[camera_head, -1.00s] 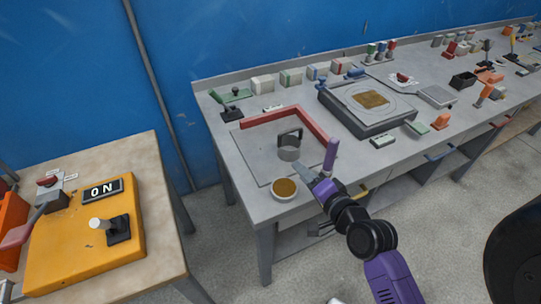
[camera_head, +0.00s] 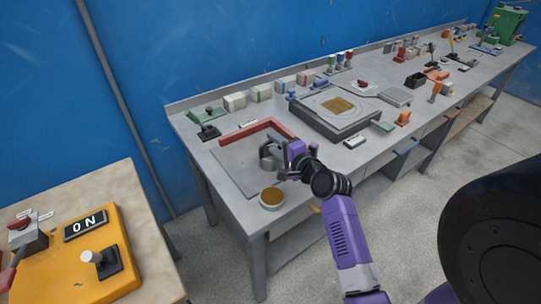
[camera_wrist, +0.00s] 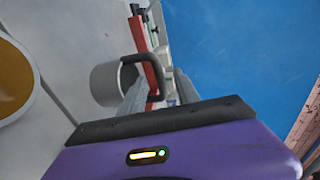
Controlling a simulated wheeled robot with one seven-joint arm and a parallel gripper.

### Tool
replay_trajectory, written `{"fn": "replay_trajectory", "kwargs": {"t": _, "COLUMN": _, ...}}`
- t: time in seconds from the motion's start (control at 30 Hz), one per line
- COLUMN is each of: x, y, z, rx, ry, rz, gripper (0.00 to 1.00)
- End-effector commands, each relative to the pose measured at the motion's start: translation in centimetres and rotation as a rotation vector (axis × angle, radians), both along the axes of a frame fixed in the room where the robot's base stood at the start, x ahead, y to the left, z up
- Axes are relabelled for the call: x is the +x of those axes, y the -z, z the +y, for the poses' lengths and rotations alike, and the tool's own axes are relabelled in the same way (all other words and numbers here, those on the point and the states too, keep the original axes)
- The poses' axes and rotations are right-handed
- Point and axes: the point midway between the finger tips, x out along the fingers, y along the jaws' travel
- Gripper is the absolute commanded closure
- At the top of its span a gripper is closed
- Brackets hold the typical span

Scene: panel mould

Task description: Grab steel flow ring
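The steel flow ring (camera_head: 267,160) is a short grey cylinder with a dark arched handle. It stands on the grey plate (camera_head: 232,165) inside the red L-shaped frame. My gripper (camera_head: 284,164) is just right of the ring, its two fingers apart. In the wrist view the ring (camera_wrist: 104,86) and its handle (camera_wrist: 157,80) lie just beyond one grey finger, which overlaps the lower part of the handle. The other finger is not clear there, and I cannot tell whether anything touches.
A bowl of brown material (camera_head: 272,198) stands close in front of the ring, at the bench's front edge. The red frame (camera_head: 253,130) borders the plate behind. A dark square mould (camera_head: 332,120) lies to the right. An orange control box (camera_head: 70,262) sits on the left table.

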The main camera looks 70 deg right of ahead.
Motion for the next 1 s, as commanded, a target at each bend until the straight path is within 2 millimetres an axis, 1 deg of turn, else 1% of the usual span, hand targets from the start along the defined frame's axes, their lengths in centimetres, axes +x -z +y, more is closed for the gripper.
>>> {"fn": "replay_trajectory", "kwargs": {"t": 0.2, "x": 2.7, "y": 0.5, "z": -1.8, "rx": 0.000, "ry": -0.001, "rz": -0.001, "gripper": 0.62}}
{"fn": "replay_trajectory", "kwargs": {"t": 0.33, "x": 4.0, "y": 0.8, "z": -2.8, "rx": -0.002, "ry": 0.001, "rz": 0.000, "gripper": 0.62}}
{"fn": "replay_trajectory", "kwargs": {"t": 0.47, "x": 4.5, "y": 1.0, "z": -3.1, "rx": -0.001, "ry": 0.001, "rz": 0.001, "gripper": 0.62}}
{"fn": "replay_trajectory", "kwargs": {"t": 0.67, "x": 4.5, "y": 1.1, "z": -3.1, "rx": -0.002, "ry": 0.000, "rz": 0.001, "gripper": 0.62}}
{"fn": "replay_trajectory", "kwargs": {"t": 0.77, "x": 4.5, "y": 1.1, "z": -3.1, "rx": -0.002, "ry": 0.000, "rz": 0.001, "gripper": 0.80}}
{"fn": "replay_trajectory", "kwargs": {"t": 0.8, "x": 4.5, "y": 1.1, "z": -3.1, "rx": -0.002, "ry": 0.000, "rz": 0.000, "gripper": 0.88}}
{"fn": "replay_trajectory", "kwargs": {"t": 0.87, "x": 4.5, "y": 1.1, "z": -3.1, "rx": -0.002, "ry": 0.000, "rz": 0.001, "gripper": 0.99}}
{"fn": "replay_trajectory", "kwargs": {"t": 1.0, "x": 4.5, "y": 1.1, "z": -3.1, "rx": -0.002, "ry": 0.000, "rz": 0.001, "gripper": 1.00}}
